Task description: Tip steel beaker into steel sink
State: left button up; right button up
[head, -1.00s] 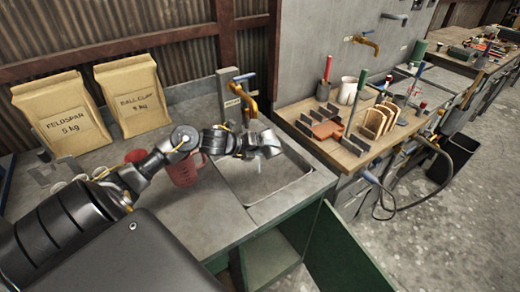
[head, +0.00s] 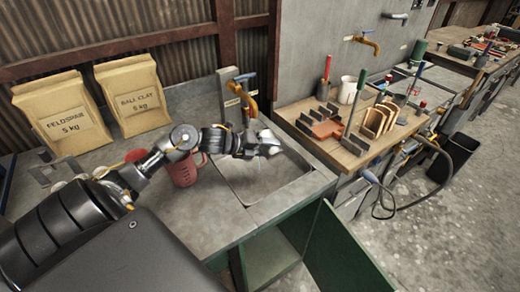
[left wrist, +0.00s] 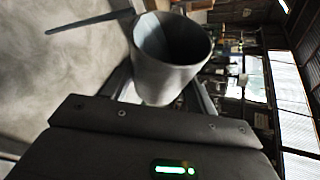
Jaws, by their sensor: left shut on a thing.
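The steel beaker (left wrist: 172,62) fills the middle of the left wrist view, its wide mouth and dark inside showing. My left gripper (head: 262,143) is shut on it; the fingers are largely hidden in the wrist view. In the head view the beaker is a small pale shape at the gripper, too small to tell its tilt. The gripper is above the back part of the steel sink (head: 262,180), below the brass tap. No liquid shows in the beaker's mouth or falling from it. My right gripper is not in view.
A brass tap (head: 246,95) on a grey post stands just behind the gripper. A red mug (head: 183,172) stands left of the sink under my arm. A wooden bench (head: 335,145) with tools adjoins at right.

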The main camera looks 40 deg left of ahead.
pick_arm(q)
jog(key=shift+a+n+h, duration=0.1)
jog(key=shift+n+h, duration=0.2)
jog(key=shift+f, duration=0.1)
dwell(0.7)
jog(key=shift+a+f+n+h, duration=0.1)
jog(key=shift+n+h, duration=0.2)
jog(key=shift+n, duration=0.1)
jog(key=shift+w, duration=0.1)
dwell(0.3)
jog(key=shift+a+f+n+h, duration=0.15)
jog(key=shift+n+h, duration=0.25)
dwell(0.4)
